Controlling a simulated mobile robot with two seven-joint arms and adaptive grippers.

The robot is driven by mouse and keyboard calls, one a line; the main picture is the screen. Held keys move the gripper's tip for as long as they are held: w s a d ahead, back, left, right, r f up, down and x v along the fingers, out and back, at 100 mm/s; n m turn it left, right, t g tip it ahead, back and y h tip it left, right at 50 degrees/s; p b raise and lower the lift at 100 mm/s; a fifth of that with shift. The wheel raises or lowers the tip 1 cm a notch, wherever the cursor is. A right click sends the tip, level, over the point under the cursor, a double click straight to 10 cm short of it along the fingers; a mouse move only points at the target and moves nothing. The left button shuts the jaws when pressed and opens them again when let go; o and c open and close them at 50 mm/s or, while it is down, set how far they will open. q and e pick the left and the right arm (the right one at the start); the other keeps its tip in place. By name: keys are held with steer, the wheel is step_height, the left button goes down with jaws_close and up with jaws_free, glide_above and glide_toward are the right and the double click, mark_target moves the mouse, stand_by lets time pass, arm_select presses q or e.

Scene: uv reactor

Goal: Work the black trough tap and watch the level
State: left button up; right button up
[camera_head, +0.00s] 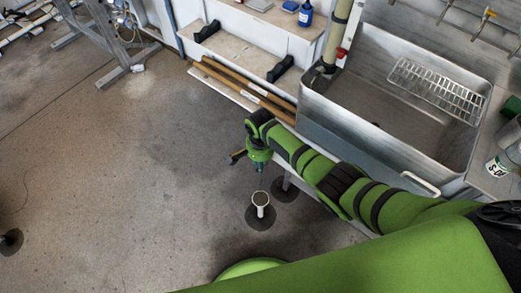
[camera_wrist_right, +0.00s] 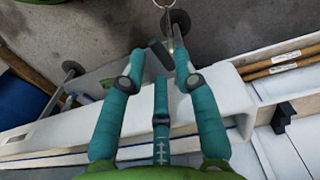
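A long white trough (camera_wrist_right: 215,108) runs across the right wrist view, below my right gripper's tips. It is mostly covered by my arm in the head view. My right gripper (camera_head: 258,158) points down just in front of the bench. My left gripper is out of view.
A metal sink (camera_head: 320,108) with a wire rack (camera_head: 437,88) stands at the right. A red handle (camera_head: 342,52) sits on a beige pipe. Wooden poles (camera_head: 240,88) lie along the bench front. A blue bottle (camera_head: 305,14) stands behind.

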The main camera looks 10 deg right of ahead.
step_height(320, 180, up, 11)
steer(key=shift+f, duration=0.2)
stand_by(0.3)
